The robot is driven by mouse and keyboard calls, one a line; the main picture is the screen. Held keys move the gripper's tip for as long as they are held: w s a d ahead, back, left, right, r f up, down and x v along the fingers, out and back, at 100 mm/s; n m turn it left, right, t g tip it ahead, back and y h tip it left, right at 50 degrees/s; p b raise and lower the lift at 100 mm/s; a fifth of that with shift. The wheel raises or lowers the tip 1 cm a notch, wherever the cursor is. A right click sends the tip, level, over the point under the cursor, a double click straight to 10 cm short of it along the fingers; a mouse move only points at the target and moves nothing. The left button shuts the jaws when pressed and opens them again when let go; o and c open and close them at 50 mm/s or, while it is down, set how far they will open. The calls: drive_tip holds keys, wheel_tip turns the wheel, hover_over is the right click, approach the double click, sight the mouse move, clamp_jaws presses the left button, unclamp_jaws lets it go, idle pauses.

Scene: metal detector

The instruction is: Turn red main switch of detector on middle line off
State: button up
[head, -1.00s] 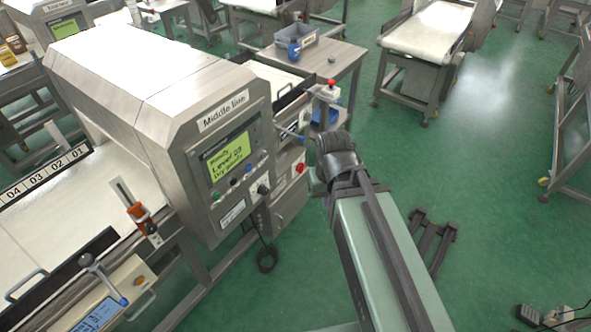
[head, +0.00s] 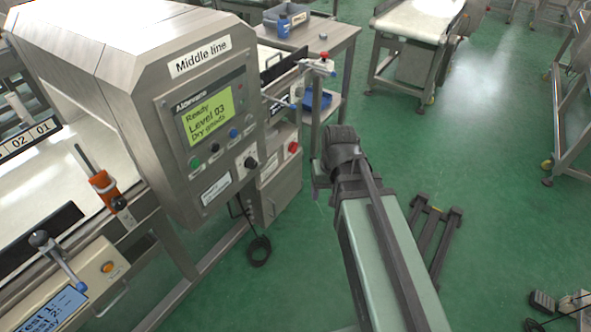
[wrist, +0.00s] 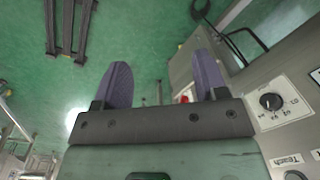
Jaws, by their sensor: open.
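The middle-line detector (head: 120,70) is a grey steel housing labelled "Middle line". Its lit green display (head: 208,115) reads "Ready", "Level 03", "Dry goods". A red knob (head: 293,147), apparently the main switch, sits on a grey box at the detector's right end.
A black rotary knob (head: 251,162) is on the detector front, also in the wrist view (wrist: 271,101). Another red button (head: 323,56) tops a bracket behind.

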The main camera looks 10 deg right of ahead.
drive_tip(key=shift+o, duration=0.7)
drive_tip(key=w+f+y+b, duration=0.1)
drive_tip(key=w+f+b, duration=0.2)
drive_tip(key=f+b, duration=0.2)
drive_tip(key=w+f+m+t+y+b, duration=0.1)
drive_tip(key=w+f+b, duration=0.2)
drive_tip(key=f+b, duration=0.2)
drive_tip(key=w+d+f+m+y+b, duration=0.1)
drive_tip(key=w+f+b, duration=0.2)
drive_tip(key=f, duration=0.6)
drive_tip(key=b, duration=0.2)
drive_tip(key=shift+w+f+t+b, duration=0.3)
drive_tip(key=shift+w+b, duration=0.05)
drive_tip(key=shift+w, duration=0.05)
drive_tip(key=m+t+y+b, duration=0.9)
drive_tip(key=m+t+b, duration=0.45)
drive_tip(key=b, duration=0.75)
approach(296, 147)
drive_tip(key=w+a, duration=0.2)
drive_tip(key=w+a+m+g, duration=0.1)
drive_tip(key=w+a, duration=0.1)
drive_tip(key=w, duration=0.1)
drive_tip(key=w+a+g, duration=0.1)
drive_tip(key=w+a, duration=0.1)
drive_tip(key=shift+w+a+r+m, duration=0.2)
drive_tip(key=shift+w+r+m, duration=0.05)
drive_tip(key=shift+w+m, duration=0.1)
drive_tip(key=shift+c, duration=0.4)
drive_tip(key=c, duration=0.9)
drive_tip(key=shift+o, duration=0.2)
